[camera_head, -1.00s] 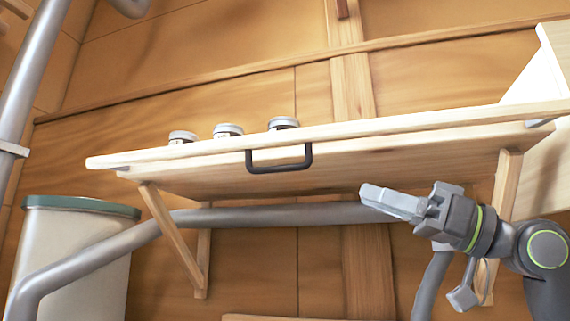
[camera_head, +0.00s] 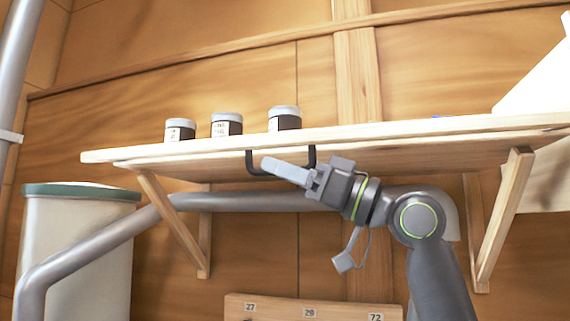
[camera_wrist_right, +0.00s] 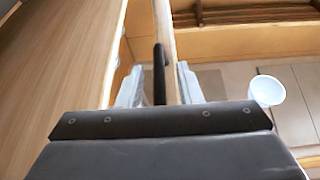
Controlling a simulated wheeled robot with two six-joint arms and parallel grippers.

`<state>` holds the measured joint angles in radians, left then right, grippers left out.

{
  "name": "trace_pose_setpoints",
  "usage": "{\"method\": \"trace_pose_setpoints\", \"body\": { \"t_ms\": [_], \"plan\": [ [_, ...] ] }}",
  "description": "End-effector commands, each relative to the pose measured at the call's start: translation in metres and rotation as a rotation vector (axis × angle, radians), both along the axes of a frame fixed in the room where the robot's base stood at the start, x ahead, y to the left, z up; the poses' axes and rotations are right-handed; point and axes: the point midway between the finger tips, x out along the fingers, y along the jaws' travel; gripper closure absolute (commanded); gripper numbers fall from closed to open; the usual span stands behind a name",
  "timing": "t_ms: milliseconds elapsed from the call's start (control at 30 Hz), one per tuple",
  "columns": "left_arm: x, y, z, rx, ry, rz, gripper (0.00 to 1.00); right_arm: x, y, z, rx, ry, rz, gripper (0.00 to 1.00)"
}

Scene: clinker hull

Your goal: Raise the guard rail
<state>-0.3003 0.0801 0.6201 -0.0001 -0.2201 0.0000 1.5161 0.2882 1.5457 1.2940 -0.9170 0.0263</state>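The guard rail (camera_head: 200,149) is a pale wooden strip along the front of a wooden shelf (camera_head: 400,159). A black U-shaped handle (camera_head: 312,155) hangs from it. My right gripper (camera_head: 275,167) is at the handle, its fingers pointing left and covering part of it. In the right wrist view the black handle (camera_wrist_right: 159,75) stands between the two open fingers (camera_wrist_right: 159,86), with a gap on each side. The pale rail strip (camera_wrist_right: 164,25) runs away behind it. My left gripper is not in view.
Several dark jars with grey lids (camera_head: 227,124) stand on the shelf behind the rail. Wooden brackets (camera_head: 505,215) support it, and a grey pipe (camera_head: 250,201) runs below. A bin with a green rim (camera_head: 80,191) stands left. A numbered board (camera_head: 310,311) is at the bottom.

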Motion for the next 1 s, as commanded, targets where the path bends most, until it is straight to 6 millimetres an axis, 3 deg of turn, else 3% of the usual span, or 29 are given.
{"method": "trace_pose_setpoints", "body": {
  "t_ms": [200,467,1000],
  "plan": [
    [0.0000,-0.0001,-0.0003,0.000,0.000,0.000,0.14,0.0000,0.0002,-0.0001,0.000,0.000,0.000,0.68],
    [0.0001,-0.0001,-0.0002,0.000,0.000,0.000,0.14,-0.0001,0.0000,-0.0002,0.000,0.000,0.000,1.00],
    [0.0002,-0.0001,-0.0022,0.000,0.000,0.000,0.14,-0.0032,0.0008,0.0030,0.014,0.039,0.001,1.00]
  ]
}}
